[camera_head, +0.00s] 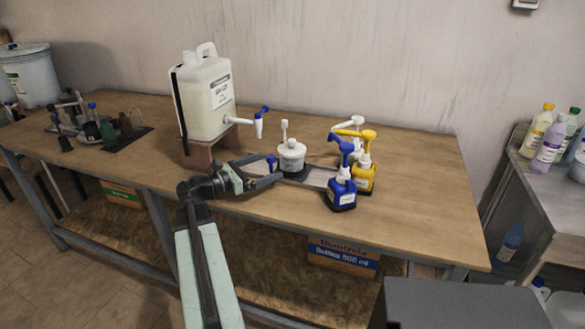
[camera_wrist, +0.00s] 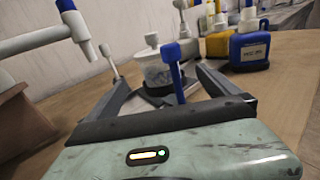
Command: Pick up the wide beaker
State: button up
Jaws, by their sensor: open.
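A wide, clear-walled beaker (camera_head: 291,158) with white contents and a white knob on top stands upright on a dark mat on the table. In the wrist view the beaker (camera_wrist: 157,72) is straight ahead, beyond the fingertips. My gripper (camera_head: 266,170) is open, low over the table, just left of the beaker and pointing at it. A thin blue-topped stick (camera_wrist: 173,62) stands up between the fingers, in front of the beaker; I cannot tell its base.
A large white drum (camera_head: 205,97) with a spigot sits on a wooden stand to the left. Blue (camera_head: 342,186) and yellow (camera_head: 364,172) pump bottles stand to the right, a white pump behind them. A white-ended stick (camera_head: 285,130) rises behind the beaker. The table's right end is clear.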

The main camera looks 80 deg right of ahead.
aim_at(281, 159)
jog(key=x, duration=0.7)
jog(key=shift+s+d+r, duration=0.15)
jog(key=shift+d, duration=0.2)
jog(key=c, duration=1.7)
jog(key=shift+c, duration=0.2)
jog(key=shift+r, duration=0.1)
notch_tip(281, 159, up, 18)
jog(key=p, duration=1.8)
